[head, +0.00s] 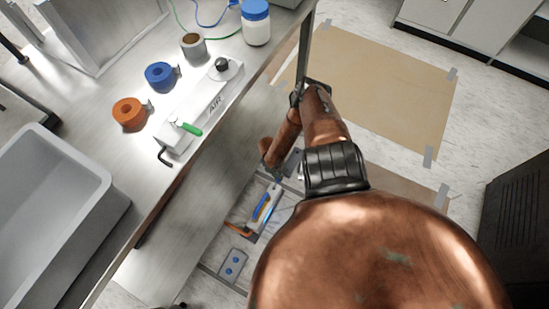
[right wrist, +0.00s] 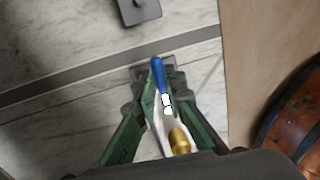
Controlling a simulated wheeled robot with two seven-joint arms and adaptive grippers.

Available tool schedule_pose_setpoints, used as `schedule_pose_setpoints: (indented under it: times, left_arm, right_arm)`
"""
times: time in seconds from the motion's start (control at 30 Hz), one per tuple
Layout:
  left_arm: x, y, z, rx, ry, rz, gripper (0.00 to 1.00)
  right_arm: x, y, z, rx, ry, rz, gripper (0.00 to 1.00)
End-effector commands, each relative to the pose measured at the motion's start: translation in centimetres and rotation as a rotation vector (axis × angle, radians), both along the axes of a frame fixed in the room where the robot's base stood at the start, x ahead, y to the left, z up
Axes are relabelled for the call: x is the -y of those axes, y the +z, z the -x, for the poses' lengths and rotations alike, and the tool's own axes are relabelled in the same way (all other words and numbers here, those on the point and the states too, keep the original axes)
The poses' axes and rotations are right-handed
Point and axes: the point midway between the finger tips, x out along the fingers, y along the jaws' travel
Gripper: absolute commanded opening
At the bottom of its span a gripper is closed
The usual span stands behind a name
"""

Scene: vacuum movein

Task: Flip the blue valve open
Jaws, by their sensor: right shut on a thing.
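The blue valve handle (right wrist: 157,76) shows in the right wrist view as a slim blue lever above a white part and a brass fitting (right wrist: 179,141). My right gripper (right wrist: 154,88) has its green-padded fingers closed around this lever. In the head view my copper-coloured right arm reaches down past the bench to the floor. There a blue handle (head: 261,207) shows beside a pale bar, close to the wrist. The fingers are hard to make out in the head view. My left gripper is not in view.
The steel bench (head: 75,110) on the left bears a white AIR manifold (head: 200,112) with a green lever, tape rolls and a white jar (head: 256,28). A grey sink (head: 55,195) stands at lower left. Taped brown sheets (head: 395,85) cover the floor; a dark cabinet (head: 520,225) stands right.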

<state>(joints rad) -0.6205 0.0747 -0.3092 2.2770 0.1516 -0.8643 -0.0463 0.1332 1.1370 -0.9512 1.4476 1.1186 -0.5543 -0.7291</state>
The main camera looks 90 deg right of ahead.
Motion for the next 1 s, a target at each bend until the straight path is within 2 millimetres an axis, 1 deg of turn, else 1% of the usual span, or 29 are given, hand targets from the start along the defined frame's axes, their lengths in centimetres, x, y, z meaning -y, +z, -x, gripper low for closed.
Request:
schedule_pose_setpoints:
  times: [0.03, 0.3, 0.33, 0.57, 0.77, 0.87, 0.97, 1.0]
  left_arm:
    - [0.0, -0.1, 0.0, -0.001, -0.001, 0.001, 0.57]
    - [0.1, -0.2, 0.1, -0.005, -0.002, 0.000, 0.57]
    - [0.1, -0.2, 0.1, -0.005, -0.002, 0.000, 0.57]
    - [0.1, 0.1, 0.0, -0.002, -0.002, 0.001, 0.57]
    - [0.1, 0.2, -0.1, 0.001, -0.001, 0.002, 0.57]
    - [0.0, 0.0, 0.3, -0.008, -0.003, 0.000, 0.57]
    - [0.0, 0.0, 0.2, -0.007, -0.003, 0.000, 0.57]
    - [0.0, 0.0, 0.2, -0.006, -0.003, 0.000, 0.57]
  right_arm:
    - [0.2, 0.0, 0.2, -0.002, 0.005, 0.004, 0.00]
    - [0.2, 0.0, 0.2, -0.005, 0.006, 0.004, 0.00]
    - [0.2, 0.0, 0.2, -0.005, 0.006, 0.004, 0.12]
    - [0.1, 0.0, 0.1, -0.004, 0.005, 0.003, 0.27]
    - [0.1, 0.0, 0.1, -0.003, 0.004, 0.002, 0.28]
    - [0.1, 0.1, 0.1, -0.003, 0.004, 0.002, 0.28]
    - [0.2, 0.8, -0.1, -0.003, 0.004, 0.002, 0.28]
    - [0.4, 1.4, -0.1, -0.003, 0.004, 0.003, 0.28]
